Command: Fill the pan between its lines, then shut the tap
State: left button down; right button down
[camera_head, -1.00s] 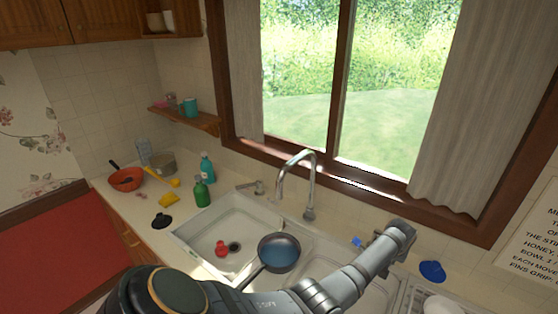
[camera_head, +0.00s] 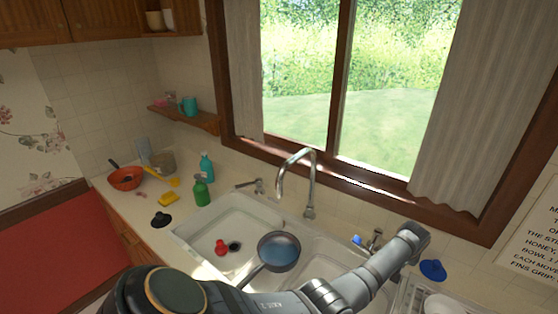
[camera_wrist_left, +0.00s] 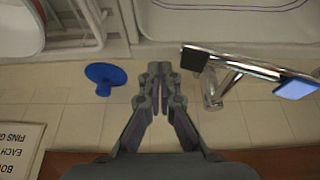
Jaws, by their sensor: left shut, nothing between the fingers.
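The pan (camera_head: 279,252) sits under the spout end of the chrome tap (camera_head: 310,180), at the divider between the sink basins. It holds a bluish liquid; I cannot make out its lines. No stream shows below the spout. The tap's handle (camera_head: 375,238) stands right of the spout, with a blue end (camera_head: 357,240). In the left wrist view the handle is a chrome bar (camera_wrist_left: 245,66) with a blue cap (camera_wrist_left: 296,89). My left gripper (camera_wrist_left: 162,72) is shut and empty, just beside the bar's near end, apparently apart from it. My right gripper is not in view.
A blue round object (camera_head: 433,270) lies on the counter right of my left gripper. The left basin (camera_head: 213,228) holds a red object (camera_head: 221,247). Green (camera_head: 201,191) and teal bottles (camera_head: 206,167) stand behind it at left. A dish rack (camera_head: 410,296) is at the right.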

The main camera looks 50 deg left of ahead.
pick_arm(q)
notch_tip(320, 180, up, 7)
jog(key=p, duration=0.5)
dwell(0.5)
